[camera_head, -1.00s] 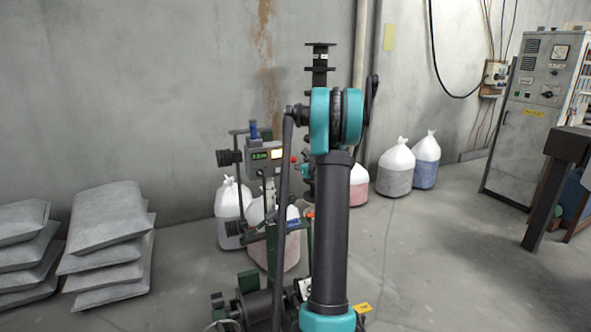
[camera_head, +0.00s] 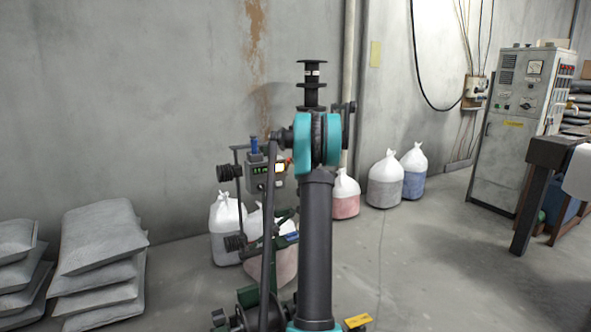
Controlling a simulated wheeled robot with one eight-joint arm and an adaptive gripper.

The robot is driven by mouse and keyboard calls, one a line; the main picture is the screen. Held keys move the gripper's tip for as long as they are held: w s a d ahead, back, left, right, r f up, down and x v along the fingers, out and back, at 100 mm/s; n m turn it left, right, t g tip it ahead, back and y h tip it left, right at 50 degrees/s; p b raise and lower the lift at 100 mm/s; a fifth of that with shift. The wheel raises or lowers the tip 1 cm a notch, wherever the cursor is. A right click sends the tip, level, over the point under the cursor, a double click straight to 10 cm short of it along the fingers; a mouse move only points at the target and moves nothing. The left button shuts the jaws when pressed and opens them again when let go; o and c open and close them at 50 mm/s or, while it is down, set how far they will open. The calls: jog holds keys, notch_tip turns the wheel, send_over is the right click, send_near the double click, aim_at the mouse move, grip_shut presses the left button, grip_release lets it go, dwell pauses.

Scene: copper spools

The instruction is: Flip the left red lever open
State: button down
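A spooling machine with a small display box (camera_head: 262,178) stands left of my upright arm, in front of the wall. Black spools or rollers (camera_head: 230,172) stick out on its left side. A tiny red-orange spot (camera_head: 289,160) shows at the right edge of the display box, too small to tell what it is. I cannot make out the left red lever; my arm covers part of the machine. My arm's teal joint stands in front of the machine's right side. My gripper is not visible, apparently hidden behind my arm.
White-topped bags (camera_head: 226,222) stand behind the machine, and several more (camera_head: 385,180) stand along the wall. Stacked grey sacks (camera_head: 100,255) lie at the left. A grey control cabinet (camera_head: 515,130) and a dark bench (camera_head: 550,153) are at the right.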

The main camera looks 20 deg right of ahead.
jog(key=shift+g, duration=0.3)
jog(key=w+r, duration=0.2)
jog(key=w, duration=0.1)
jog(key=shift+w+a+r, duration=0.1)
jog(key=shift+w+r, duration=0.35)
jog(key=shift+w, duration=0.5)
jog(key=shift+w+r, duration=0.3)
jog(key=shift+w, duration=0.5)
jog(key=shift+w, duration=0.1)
